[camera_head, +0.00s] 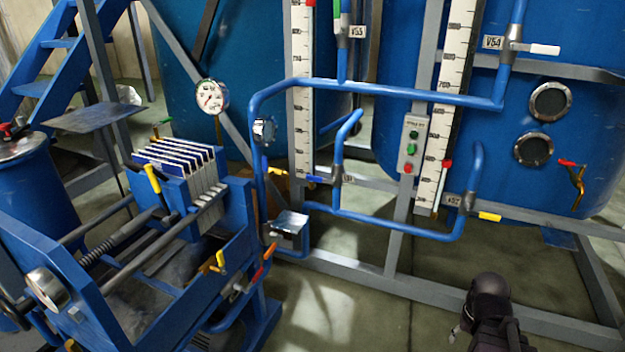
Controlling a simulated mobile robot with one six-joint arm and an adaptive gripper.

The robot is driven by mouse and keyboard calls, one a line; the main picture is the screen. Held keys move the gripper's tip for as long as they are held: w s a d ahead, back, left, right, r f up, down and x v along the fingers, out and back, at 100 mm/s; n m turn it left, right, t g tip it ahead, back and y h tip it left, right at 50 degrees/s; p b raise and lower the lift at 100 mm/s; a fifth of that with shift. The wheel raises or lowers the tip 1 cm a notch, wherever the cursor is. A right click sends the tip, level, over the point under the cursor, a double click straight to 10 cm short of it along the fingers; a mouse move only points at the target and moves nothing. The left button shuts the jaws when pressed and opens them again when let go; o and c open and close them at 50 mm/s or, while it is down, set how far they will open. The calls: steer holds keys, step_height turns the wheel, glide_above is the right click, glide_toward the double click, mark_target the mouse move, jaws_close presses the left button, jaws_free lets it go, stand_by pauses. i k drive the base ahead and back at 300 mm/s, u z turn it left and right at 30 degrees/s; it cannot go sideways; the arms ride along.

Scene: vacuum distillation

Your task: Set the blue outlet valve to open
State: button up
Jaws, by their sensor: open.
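A valve with a blue lever handle (316,180) sits on the blue pipe in the middle of the view, just right of the left white scale. Its blue lever lies roughly level, pointing left from the upright pipe, so it looks crosswise to it. The dark end of my arm with my gripper (489,312) shows at the bottom right, well below and right of this valve and apart from it. My gripper is open and touches no valve. Its fingers are hard to make out.
Other valves have a yellow handle (489,216), a white handle (544,49), a green handle (337,22) and a red handle (567,162). A button box (411,144) stands between the scales. A filter press (185,215) fills the left. The floor (345,310) is clear in front.

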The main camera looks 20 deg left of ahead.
mark_target(310, 177)
steer(key=u, duration=0.2)
steer(key=i, duration=0.55)
steer(key=u, duration=0.9)
